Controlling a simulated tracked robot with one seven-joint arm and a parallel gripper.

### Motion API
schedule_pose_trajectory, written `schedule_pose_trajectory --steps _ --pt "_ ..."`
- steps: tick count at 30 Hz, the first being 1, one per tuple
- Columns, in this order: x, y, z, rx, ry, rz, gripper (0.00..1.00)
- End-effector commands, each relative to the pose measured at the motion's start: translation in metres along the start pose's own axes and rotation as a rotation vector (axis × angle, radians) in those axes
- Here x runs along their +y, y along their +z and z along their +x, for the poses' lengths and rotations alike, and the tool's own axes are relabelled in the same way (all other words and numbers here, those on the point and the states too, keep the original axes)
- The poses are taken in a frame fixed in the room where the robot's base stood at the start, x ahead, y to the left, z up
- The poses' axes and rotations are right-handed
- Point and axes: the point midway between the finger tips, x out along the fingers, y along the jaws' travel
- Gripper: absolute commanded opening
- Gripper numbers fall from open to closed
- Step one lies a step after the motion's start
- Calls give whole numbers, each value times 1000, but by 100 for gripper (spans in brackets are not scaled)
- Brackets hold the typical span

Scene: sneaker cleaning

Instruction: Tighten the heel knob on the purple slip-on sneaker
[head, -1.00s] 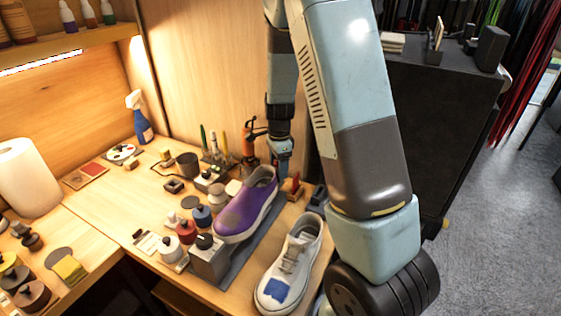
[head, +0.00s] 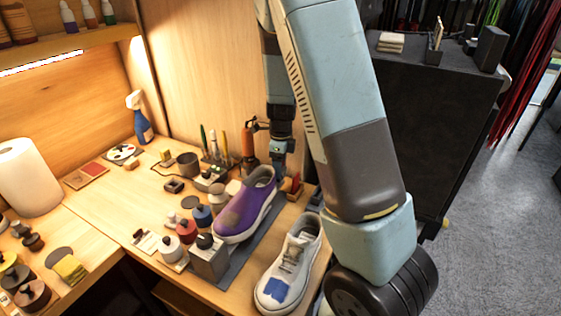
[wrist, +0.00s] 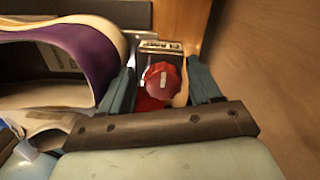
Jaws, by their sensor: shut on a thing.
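The purple slip-on sneaker (head: 250,200) sits on a dark grey base, its toe toward the front left and its heel end toward my gripper (head: 280,172). In the wrist view the purple shoe (wrist: 92,58) fills the upper left. The red heel knob (wrist: 163,82), with a pale mark on its face, lies between the two fingers of my gripper (wrist: 162,88). My gripper is shut on the knob; the exact contact points are hard to make out. In the head view, red parts (head: 293,184) show beside the fingers behind the heel.
A white sneaker (head: 290,265) with a blue patch stands in front. Red and blue jars, a grey block (head: 209,258) and several small items crowd the bench left of the purple shoe. An orange bottle (head: 249,143) stands behind. A dark cabinet (head: 440,120) is at right.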

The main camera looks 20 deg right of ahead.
Motion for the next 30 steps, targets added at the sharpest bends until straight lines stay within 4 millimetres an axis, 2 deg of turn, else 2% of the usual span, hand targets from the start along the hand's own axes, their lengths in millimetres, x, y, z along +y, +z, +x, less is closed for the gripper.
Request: schedule_pose_trajectory --steps 1,13,18,23,30 --pt "-6 6 -3 -11 -18 35 35" --pt "-6 5 -3 -14 -17 103 31" --pt "-6 5 -3 -20 -16 284 27" --pt "-6 5 -3 -25 -16 414 32" --pt "-7 4 -4 -26 -16 433 32"
